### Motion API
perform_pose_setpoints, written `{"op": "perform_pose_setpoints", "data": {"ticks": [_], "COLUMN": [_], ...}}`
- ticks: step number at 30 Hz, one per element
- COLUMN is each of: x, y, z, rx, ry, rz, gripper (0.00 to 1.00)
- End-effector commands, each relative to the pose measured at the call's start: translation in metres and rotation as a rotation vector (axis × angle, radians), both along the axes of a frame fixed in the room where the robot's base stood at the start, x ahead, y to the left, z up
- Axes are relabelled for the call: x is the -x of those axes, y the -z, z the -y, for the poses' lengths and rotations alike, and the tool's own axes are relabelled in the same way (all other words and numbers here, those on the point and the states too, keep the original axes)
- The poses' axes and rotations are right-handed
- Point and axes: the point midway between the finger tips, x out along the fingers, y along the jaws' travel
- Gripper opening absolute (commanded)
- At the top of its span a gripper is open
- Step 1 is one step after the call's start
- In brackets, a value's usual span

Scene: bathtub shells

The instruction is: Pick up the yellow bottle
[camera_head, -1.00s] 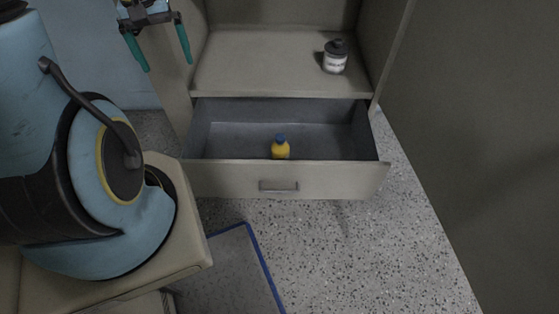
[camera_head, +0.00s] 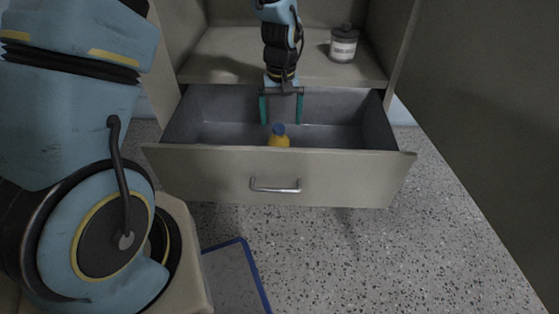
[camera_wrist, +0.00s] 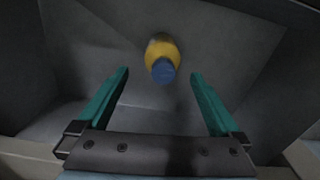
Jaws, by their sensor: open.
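The yellow bottle (camera_head: 279,141) with a blue cap stands in the open drawer (camera_head: 225,172), its lower part hidden behind the drawer front. My gripper (camera_head: 281,122) is open, with its green fingers pointing down into the drawer just behind the bottle. In the wrist view the bottle (camera_wrist: 160,55) appears beyond the fingertips, roughly centred between them. The gripper (camera_wrist: 158,72) holds nothing, and I see no contact with the bottle.
A grey jar with a dark lid (camera_head: 343,44) stands on the shelf (camera_head: 225,58) above the drawer, to the right. A brown panel (camera_head: 480,120) rises at the right. The speckled floor (camera_head: 340,255) in front is clear, apart from a blue-edged mat (camera_head: 232,275) at lower left.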

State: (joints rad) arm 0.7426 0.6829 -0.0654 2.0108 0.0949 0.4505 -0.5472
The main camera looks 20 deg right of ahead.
Motion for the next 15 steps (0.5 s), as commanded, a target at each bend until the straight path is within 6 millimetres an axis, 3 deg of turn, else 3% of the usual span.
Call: {"op": "perform_pose_setpoints", "data": {"ticks": [6,15], "x": [0.0,-0.005], "y": [0.036,0.062], "z": [-0.001,-0.002], "rx": [-0.002,-0.001], "ry": [0.001,-0.001], "rz": [-0.002,-0.002], "gripper": [1.0,1.0]}}
